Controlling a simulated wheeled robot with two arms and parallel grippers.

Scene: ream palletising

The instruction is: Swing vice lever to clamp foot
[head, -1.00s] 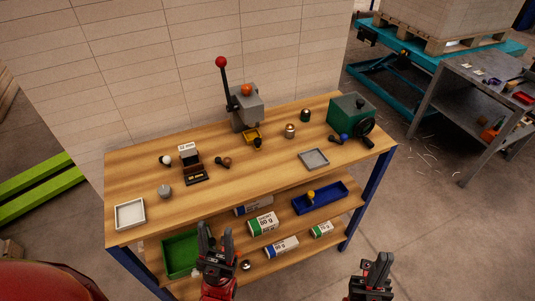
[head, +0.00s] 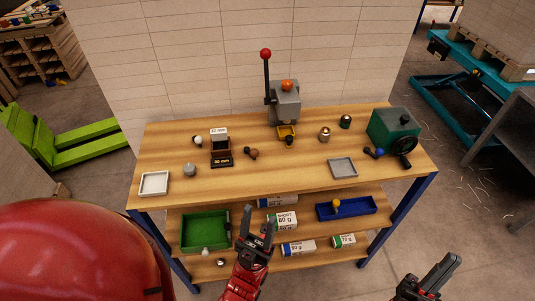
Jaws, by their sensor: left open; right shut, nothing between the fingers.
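A grey machine (head: 286,104) stands at the back of the wooden bench (head: 300,172). It has an upright black lever with a red ball (head: 266,54), an orange knob on top and a yellow tray at its front. A green machine (head: 392,127) with a black handwheel stands at the right end, with a short blue-knobbed lever (head: 378,152) beside it. I cannot tell which is the vice, nor make out a foot. My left gripper (head: 258,223) is open and empty in front of the lower shelf. My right gripper (head: 447,268) is shut and empty, low at the right. Both are apart from the machines.
Small knobs, a brown block holder (head: 222,150), a white tray (head: 154,183) and a grey tray (head: 343,167) lie on the bench. The shelf below holds a green bin (head: 205,231), a blue tray (head: 358,211) and several paper reams. The bench's front middle is clear.

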